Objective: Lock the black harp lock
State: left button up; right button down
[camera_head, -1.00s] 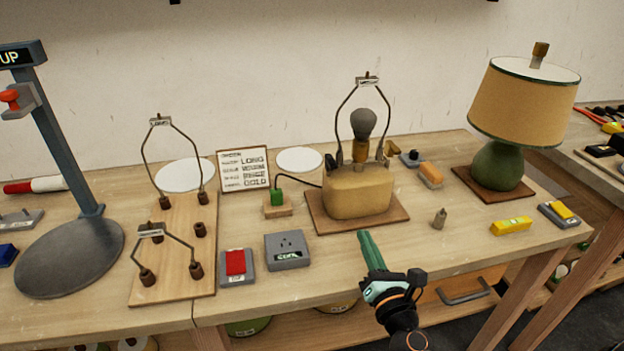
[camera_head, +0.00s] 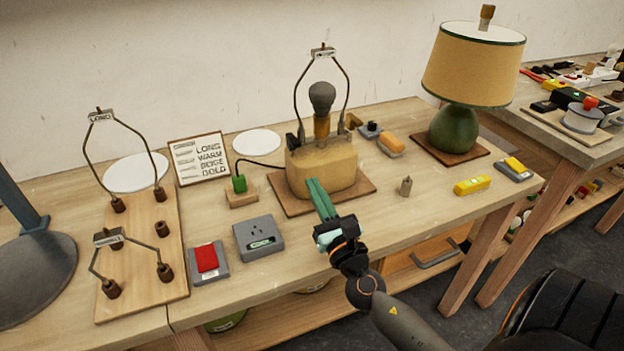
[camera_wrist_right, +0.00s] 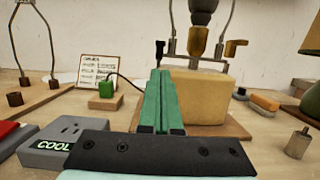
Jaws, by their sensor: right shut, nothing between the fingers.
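The tan block-shaped lamp base (camera_head: 330,172) stands on a brown board, with a grey bulb (camera_head: 321,97) and a wire harp (camera_head: 346,75) above it. A small black piece, seemingly the black harp lock (camera_head: 292,142), sits at the left foot of the harp; it also shows in the right wrist view (camera_wrist_right: 160,47). A brass-coloured piece (camera_head: 352,120) is at the right side. My right gripper (camera_head: 313,184), with green fingers, is shut and empty in front of the lamp base. In the right wrist view its fingertips (camera_wrist_right: 159,74) appear just below the black piece. My left gripper is out of view.
A green plug block (camera_head: 240,184) with a black cable stands left of the lamp. A grey COOL socket box (camera_head: 259,238) and a red switch (camera_head: 206,258) lie at the front. Spare harps stand on a wooden board (camera_head: 140,280). A shaded lamp (camera_head: 455,129) stands right.

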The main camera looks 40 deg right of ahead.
aim_at(298, 146)
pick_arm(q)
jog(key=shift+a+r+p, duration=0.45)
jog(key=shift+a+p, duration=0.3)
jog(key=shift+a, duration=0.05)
pick_arm(e)
jog(key=x, duration=0.8)
jog(key=shift+w, duration=0.2)
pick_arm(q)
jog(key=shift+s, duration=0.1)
pick_arm(e)
jog(key=shift+r, duration=0.1)
notch_tip(298, 146, up, 2)
jog(key=shift+r+p, duration=0.15)
jog(key=shift+p, duration=1)
jog(key=shift+r, duration=0.2)
jog(key=shift+f, duration=0.1)
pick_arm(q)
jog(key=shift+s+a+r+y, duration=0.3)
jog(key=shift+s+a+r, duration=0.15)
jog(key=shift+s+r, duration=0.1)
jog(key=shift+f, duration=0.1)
